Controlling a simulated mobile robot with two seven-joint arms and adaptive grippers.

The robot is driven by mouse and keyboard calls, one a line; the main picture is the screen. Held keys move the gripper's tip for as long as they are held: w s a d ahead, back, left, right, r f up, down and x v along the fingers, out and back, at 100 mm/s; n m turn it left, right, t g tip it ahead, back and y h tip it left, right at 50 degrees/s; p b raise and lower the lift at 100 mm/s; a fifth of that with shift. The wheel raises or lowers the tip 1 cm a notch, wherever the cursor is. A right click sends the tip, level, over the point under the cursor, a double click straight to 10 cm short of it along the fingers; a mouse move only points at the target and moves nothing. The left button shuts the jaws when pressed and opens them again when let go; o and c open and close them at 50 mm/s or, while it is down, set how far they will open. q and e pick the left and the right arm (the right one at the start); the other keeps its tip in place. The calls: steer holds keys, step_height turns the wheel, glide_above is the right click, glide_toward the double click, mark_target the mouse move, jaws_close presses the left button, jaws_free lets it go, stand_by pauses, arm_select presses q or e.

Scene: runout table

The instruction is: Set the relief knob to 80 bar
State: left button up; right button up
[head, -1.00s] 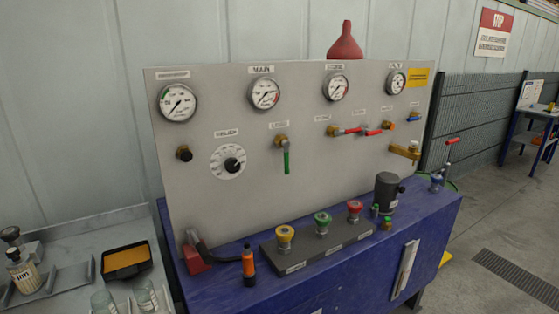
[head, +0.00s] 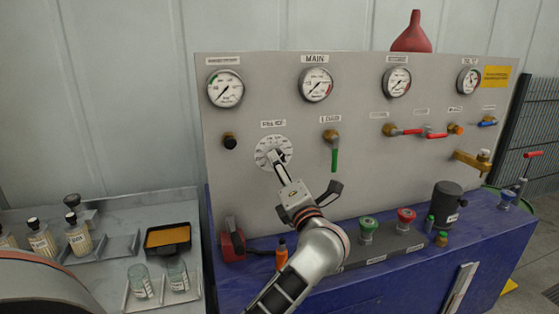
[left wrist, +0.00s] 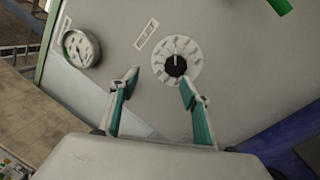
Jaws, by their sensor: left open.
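The relief knob is a black knob (left wrist: 176,66) at the centre of a round white dial (head: 272,152) on the grey panel, under a label. In the head view my left gripper (head: 280,162) is in front of the dial and hides most of the knob. In the left wrist view my left gripper (left wrist: 160,78) is open and empty. Its fingers point at the panel, and the knob shows beyond the tips, nearer the right-hand finger. No contact can be made out. The dial's numbers are too small to read. My right gripper is not in view.
Round gauges, such as the main gauge (head: 316,85), line the panel top. A green lever (head: 334,158) hangs right of the dial, and a black knob (head: 230,142) sits left of it. An orange bottle (head: 281,256) stands below on the blue bench (head: 228,286).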

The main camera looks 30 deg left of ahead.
arm_select(q)
steer(key=shift+n+g+h, duration=0.6)
steer(key=shift+n+h, duration=0.1)
steer(key=shift+h, duration=0.2)
steer(key=w+a, duration=0.1)
steer(key=w, duration=0.1)
steer(key=w+a, duration=0.2)
steer(key=w+a+p, duration=0.1)
steer(key=w+a, duration=0.1)
steer(key=w, duration=0.1)
steer(key=shift+f, duration=0.25)
steer(key=c, duration=1.1)
